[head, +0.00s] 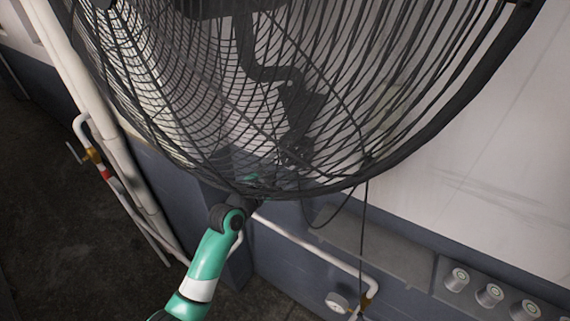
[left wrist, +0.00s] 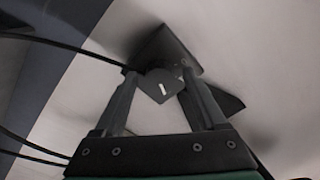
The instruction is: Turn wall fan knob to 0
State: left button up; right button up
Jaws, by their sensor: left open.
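The large black wall fan (head: 300,187) fills the top of the head view, its wire cage in front of its dark mount and bracket. In the left wrist view, a dark round knob (left wrist: 161,88) with a short white mark sits below a dark box-like part (left wrist: 170,52). The white mark stands nearly upright in that view, tilted slightly. My left gripper (left wrist: 159,74) is open, one finger on each side of the knob. I cannot tell whether either finger touches it. In the head view, the fan's cage largely hides this gripper and the knob. My right gripper is not in view.
Dark cables (left wrist: 45,42) cross the left side of the wrist view. Pale pipes (head: 95,110) run at left, and another pipe (head: 310,247) runs below the fan. A gauge (head: 337,302) and several metal spools (head: 489,295) are at lower right. A black cord (head: 362,220) hangs down.

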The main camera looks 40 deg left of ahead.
pick_arm(q)
jog(key=shift+w, duration=0.15)
grip_shut()
dwell(0.4)
jog(key=shift+n, duration=0.4)
jog(key=shift+n+p, duration=2.45)
jog(key=shift+n, duration=6.15)
